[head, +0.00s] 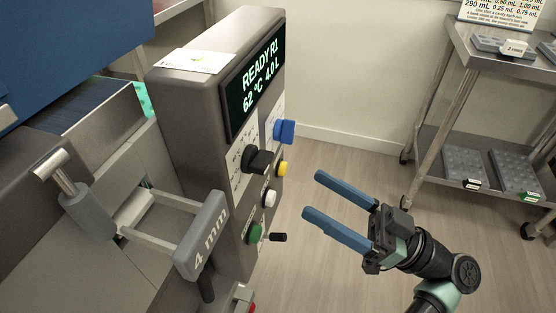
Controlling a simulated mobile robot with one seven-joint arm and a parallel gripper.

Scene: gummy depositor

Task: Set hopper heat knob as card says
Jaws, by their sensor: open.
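The control box (190,100) stands left of centre, with a lit display (257,85) reading "READY R1", "62 °C 4.0 L". Below the display are a black knob (260,162) and a blue knob (285,130), each on a white dial plate. Which one sets hopper heat I cannot tell; the plate print is too small to read. A white card (195,61) lies on top of the box; its text is unreadable from here. My gripper (311,196) is open and empty, right of the panel, apart from the knobs, fingers pointing left.
Yellow (282,169), white (270,198) and green (254,233) buttons and a small black lever (278,237) project below the knobs. A grey "4 mm" piece (203,236) juts out at lower left. A steel cart (500,62) with moulds stands at right. Floor between is clear.

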